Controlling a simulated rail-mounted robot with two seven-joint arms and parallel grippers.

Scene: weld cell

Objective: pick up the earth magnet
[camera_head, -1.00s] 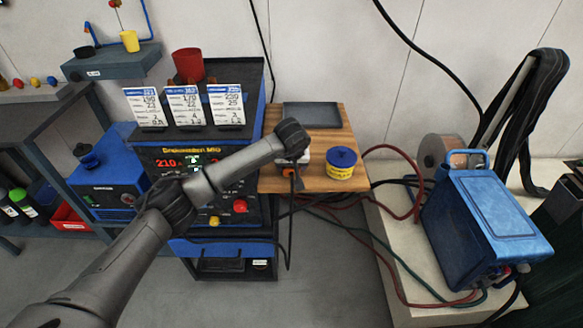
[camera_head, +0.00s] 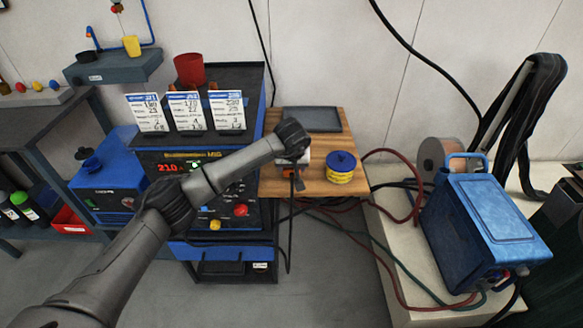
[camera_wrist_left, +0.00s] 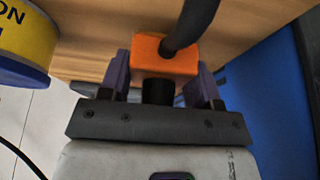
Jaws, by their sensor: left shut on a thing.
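The earth magnet (camera_wrist_left: 165,58) is an orange block with a thick black cable rising from it, seen in the left wrist view. My left gripper (camera_wrist_left: 161,84) has a finger on each side of the block and is shut on it. In the head view my left gripper (camera_head: 291,173) is at the front left part of the small wooden table (camera_head: 311,188), with the magnet mostly hidden by the wrist. I cannot tell whether the magnet touches the wood. My right gripper is not in view.
A blue and yellow tin (camera_head: 341,168) stands close to the right of my left gripper. A dark tray (camera_head: 311,119) lies behind it. The welding machine (camera_head: 190,160) is to the left, with three cards on top. A blue case (camera_head: 490,222) stands at the right, with hoses between.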

